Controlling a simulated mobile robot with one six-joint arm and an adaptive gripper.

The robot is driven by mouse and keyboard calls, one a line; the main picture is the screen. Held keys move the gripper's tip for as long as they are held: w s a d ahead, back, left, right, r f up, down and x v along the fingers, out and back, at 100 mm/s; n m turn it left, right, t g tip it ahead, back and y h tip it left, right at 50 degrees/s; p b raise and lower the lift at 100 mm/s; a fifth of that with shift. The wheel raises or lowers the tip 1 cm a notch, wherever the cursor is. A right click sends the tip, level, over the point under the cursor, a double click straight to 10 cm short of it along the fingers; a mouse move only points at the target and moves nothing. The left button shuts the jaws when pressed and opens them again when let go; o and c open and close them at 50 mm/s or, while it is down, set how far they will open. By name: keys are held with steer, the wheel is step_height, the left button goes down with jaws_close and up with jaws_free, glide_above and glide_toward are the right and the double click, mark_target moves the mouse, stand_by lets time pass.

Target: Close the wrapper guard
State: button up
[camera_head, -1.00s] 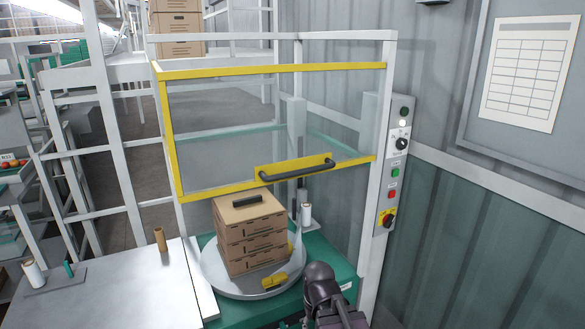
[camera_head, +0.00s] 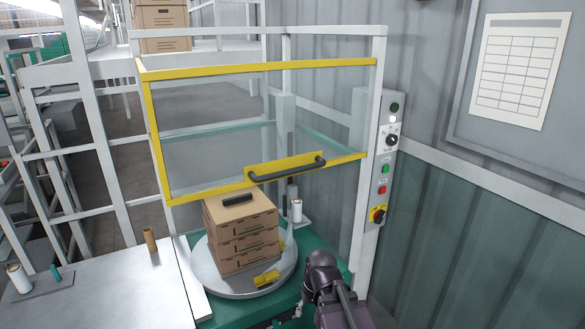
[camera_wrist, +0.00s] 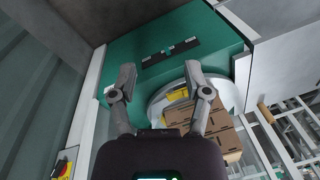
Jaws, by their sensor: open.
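The wrapper guard (camera_head: 205,193) is a clear panel in a yellow frame. It is raised, its lower edge above the turntable (camera_head: 225,287), leaving the front below it open. A black bar handle (camera_head: 285,172) sits on a yellow plate at its lower edge. A stack of brown cartons (camera_head: 240,245) stands on the turntable under the guard; it also shows in the wrist view (camera_wrist: 208,118). My gripper (camera_wrist: 160,76) is open and empty, fingers spread, in the wrist view above the green machine base. The handle is not visible in the wrist view.
A control box (camera_head: 383,165) with buttons and a red-yellow switch is on the right post. A grey table (camera_head: 100,290) with film rolls stands at left. A corrugated wall (camera_head: 480,240) closes the right side. A white film roll (camera_head: 296,210) stands behind the turntable.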

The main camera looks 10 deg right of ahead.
steer(key=w+r+m+t+y+p, duration=0.2)
steer(key=w+r+y+p, duration=0.1)
steer(key=w+r+p, duration=0.3)
steer(key=m+t+y+p, duration=0.6)
steer(key=m+t+p, duration=0.2)
steer(key=t+p, duration=0.15)
glide_toward(296, 171)
steer(key=v, duration=0.2)
steer(key=shift+s+d+p, duration=0.15)
steer(key=shift+s+p, duration=0.05)
steer(key=shift+p, duration=0.15)
steer(key=b+x, duration=0.2)
steer(key=x, duration=1.1)
steer(key=shift+w+a, duration=0.3)
jaws_close()
steer(key=shift+d, duration=0.1)
